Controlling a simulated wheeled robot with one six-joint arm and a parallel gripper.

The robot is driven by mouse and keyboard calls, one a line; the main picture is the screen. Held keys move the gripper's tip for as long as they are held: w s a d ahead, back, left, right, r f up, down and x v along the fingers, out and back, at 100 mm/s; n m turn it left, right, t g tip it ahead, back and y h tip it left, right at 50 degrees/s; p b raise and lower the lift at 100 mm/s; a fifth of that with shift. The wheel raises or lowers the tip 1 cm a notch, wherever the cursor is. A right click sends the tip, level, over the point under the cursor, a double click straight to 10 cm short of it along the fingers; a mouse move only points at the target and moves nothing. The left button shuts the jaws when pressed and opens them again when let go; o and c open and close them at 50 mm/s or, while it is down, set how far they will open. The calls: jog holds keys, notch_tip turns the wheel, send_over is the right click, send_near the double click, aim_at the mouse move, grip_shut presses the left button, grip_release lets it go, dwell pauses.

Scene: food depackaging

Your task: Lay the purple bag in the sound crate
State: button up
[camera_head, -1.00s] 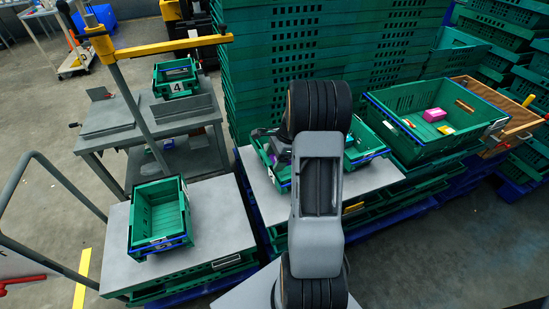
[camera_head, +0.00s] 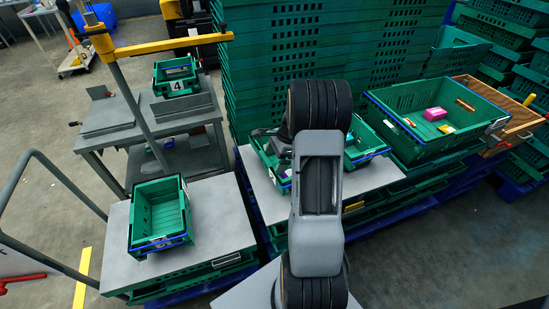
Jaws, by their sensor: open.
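My arm stands in the middle of the view and hides much of a green crate with blue rims (camera_head: 366,156) behind it. My gripper (camera_head: 270,140) shows only in part, dark and grey, over the left part of that crate; it is open. A small purple patch (camera_head: 284,172) shows beside the arm inside this crate. It may be the purple bag, but most of it is hidden. An empty green crate (camera_head: 160,214) with a blue front rim sits on the left platform. I cannot tell which crate is the sound one.
A large green crate (camera_head: 412,150) at right holds a pink box (camera_head: 435,114) and other small items. A crate marked 4 (camera_head: 177,86) stands on the grey cart (camera_head: 108,116). A yellow-topped post (camera_head: 168,46) rises at left. Tall crate stacks stand behind.

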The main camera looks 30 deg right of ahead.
jog(key=w+v, duration=0.1)
jog(key=v, duration=1.1)
jog(key=s+a+r+n+h, duration=0.1)
jog(key=s+a+r+n, duration=0.2)
jog(key=a+n, duration=0.3)
jog(key=s+a+r+n+h, duration=0.1)
jog(key=s+a+r+n, duration=0.25)
jog(key=a, duration=0.45)
jog(key=s+a+f+n+t+h, duration=0.2)
jog(key=s+a+n, duration=0.6)
jog(key=n, duration=0.3)
jog(key=shift+s+a+n, duration=0.3)
jog(key=shift+a+n, duration=0.05)
jog(key=shift+a, duration=0.5)
